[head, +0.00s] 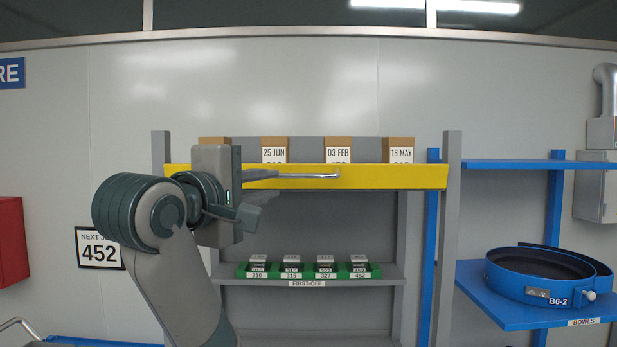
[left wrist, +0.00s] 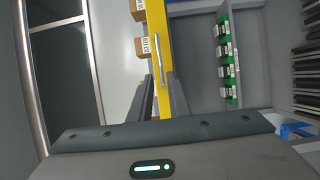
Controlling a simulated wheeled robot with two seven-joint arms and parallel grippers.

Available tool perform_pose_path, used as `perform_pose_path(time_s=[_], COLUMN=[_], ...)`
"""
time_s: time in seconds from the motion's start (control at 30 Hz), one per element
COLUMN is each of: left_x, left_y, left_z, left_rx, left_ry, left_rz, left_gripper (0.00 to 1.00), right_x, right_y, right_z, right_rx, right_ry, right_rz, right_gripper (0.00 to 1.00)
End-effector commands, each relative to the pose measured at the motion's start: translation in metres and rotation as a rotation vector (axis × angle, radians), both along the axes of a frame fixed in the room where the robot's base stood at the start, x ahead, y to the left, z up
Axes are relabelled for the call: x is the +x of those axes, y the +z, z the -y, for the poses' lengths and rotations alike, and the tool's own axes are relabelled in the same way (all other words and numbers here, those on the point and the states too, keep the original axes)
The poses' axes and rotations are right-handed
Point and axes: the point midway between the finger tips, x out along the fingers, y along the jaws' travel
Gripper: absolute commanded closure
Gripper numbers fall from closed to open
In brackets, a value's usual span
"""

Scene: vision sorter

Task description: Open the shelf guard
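The shelf guard is a yellow bar (head: 400,177) across the front of the upper shelf, with a thin silver handle (head: 322,176) along its face. Boxes show above and behind it. My left gripper (head: 272,178) is in front of the guard's left half, near the handle's left end. In the left wrist view, the two dark fingers (left wrist: 162,85) are apart, with the yellow guard (left wrist: 158,28) and its handle (left wrist: 161,62) showing between and beyond them. The gripper looks open and empty. Contact with the handle cannot be told. My right gripper is not in view.
Dated boxes (head: 338,150) stand on the upper shelf. Below, a green rack (head: 308,272) with several small parts sits on the first-off shelf. Grey uprights (head: 450,240) flank the unit. A blue shelf (head: 510,312) with a blue bowl (head: 530,290) stands at the right.

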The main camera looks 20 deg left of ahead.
Motion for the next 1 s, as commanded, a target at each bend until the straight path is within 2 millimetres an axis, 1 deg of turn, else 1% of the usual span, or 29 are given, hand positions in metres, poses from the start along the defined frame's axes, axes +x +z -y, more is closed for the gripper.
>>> perform_pose_path(time_s=[0.17,0.37,1.0], left_x=[0.008,0.031,0.141], left_y=[0.001,0.002,0.003], left_z=[0.001,0.003,0.015], left_rx=[0.0,0.001,0.002], left_ry=[0.001,0.002,0.002], left_rz=[-0.003,-0.005,-0.005], left_gripper=[0.83,0.83,0.83], right_x=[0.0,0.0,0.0], right_y=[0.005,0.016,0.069], right_z=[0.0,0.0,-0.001], right_rx=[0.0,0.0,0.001], right_ry=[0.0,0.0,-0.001], right_rz=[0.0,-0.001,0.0], right_gripper=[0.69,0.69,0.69])
